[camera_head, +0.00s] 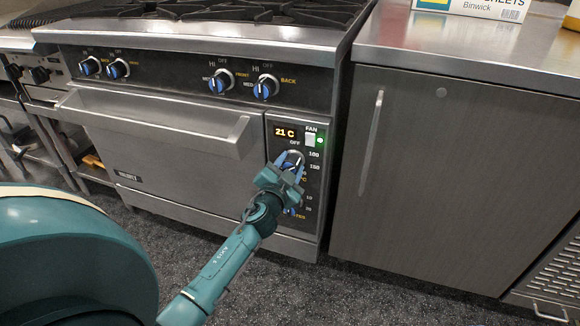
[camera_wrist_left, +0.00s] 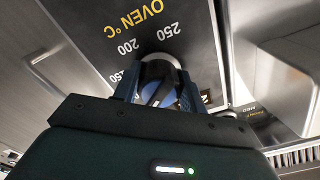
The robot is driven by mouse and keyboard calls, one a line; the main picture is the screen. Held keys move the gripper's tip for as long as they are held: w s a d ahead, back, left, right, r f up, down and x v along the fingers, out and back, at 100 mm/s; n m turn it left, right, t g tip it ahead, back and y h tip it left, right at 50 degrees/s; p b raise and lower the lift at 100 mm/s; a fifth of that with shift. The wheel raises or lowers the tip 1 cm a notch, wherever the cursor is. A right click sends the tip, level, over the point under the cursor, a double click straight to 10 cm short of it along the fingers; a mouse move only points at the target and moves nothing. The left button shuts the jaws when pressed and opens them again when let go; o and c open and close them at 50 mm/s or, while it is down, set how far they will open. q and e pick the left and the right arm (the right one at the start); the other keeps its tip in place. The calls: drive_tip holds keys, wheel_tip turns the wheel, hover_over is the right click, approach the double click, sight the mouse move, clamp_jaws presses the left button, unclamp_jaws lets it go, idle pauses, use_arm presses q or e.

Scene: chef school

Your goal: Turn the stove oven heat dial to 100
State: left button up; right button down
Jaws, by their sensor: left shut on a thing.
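The stove (camera_head: 178,95) has a narrow black control panel at the right of its oven door. In the left wrist view the dial (camera_wrist_left: 158,72), silver-rimmed with a blue face, is between the fingers of my left gripper (camera_wrist_left: 157,92). The marks 150, 200 and 250 show beside it. I cannot read the dial's exact setting. My right gripper is not in view.
A green-lit fan switch (camera_head: 314,140) is just above right of the dial. Several blue-marked burner knobs (camera_head: 221,81) line the stove front. The oven door handle (camera_head: 155,122) juts out at left. A grey cabinet (camera_head: 440,170) stands close at right.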

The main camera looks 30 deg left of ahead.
use_arm(q)
drive_tip(key=shift+m, duration=0.6)
drive_tip(key=o, duration=1)
drive_tip(key=shift+c, duration=0.2)
drive_tip(key=shift+s, duration=0.15)
